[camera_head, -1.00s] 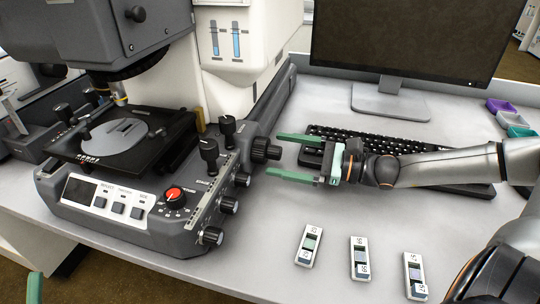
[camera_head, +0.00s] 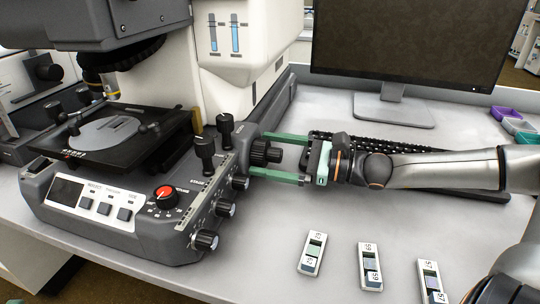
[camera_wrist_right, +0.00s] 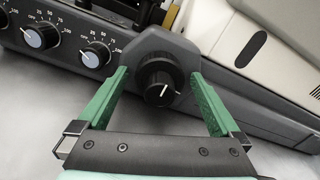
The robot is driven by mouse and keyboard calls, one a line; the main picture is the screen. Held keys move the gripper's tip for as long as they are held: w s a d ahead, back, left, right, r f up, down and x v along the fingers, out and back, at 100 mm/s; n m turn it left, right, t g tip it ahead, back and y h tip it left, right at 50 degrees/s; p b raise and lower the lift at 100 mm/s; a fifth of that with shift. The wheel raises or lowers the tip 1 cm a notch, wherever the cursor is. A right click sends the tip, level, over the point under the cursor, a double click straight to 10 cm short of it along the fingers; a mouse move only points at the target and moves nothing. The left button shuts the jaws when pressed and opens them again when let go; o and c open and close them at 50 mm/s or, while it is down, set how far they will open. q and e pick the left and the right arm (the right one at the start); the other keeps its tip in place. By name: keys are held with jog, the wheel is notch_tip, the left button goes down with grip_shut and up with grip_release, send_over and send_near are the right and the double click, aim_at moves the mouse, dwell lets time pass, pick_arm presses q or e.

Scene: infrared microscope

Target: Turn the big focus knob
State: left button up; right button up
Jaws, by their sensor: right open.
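The big focus knob (camera_head: 262,153) is a black ribbed knob on the right side of the grey microscope base (camera_head: 150,235). In the right wrist view the knob (camera_wrist_right: 160,84) faces me, with a white line on its dark cap. My right gripper (camera_head: 270,155) is open, with one green finger on each side of the knob. In the right wrist view a gap shows between the knob and each finger (camera_wrist_right: 158,85). My left gripper is not in view.
Smaller dials (camera_head: 222,208) line the base's near right edge, close to the lower finger. A keyboard (camera_head: 400,150) lies behind and under my right arm. Several slides (camera_head: 370,266) lie on the table in front. A monitor (camera_head: 405,45) stands at the back.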

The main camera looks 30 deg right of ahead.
jog(key=c, duration=1.3)
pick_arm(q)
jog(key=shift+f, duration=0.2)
pick_arm(e)
jog(key=shift+n, duration=0.3)
jog(key=n+b, duration=0.1)
jog(key=n, duration=0.2)
jog(key=shift+f+n+b, duration=0.1)
jog(key=shift+n+b, duration=0.2)
jog(key=shift+b, duration=0.05)
jog(key=n+b, duration=0.2)
jog(key=n, duration=0.2)
jog(key=shift+n, duration=0.3)
jog(key=n+b, duration=0.3)
jog(key=n, duration=0.3)
pick_arm(q)
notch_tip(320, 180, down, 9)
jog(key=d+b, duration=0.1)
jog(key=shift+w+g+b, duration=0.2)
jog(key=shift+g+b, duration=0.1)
jog(key=shift+b, duration=0.05)
pick_arm(e)
jog(key=shift+n, duration=1.5)
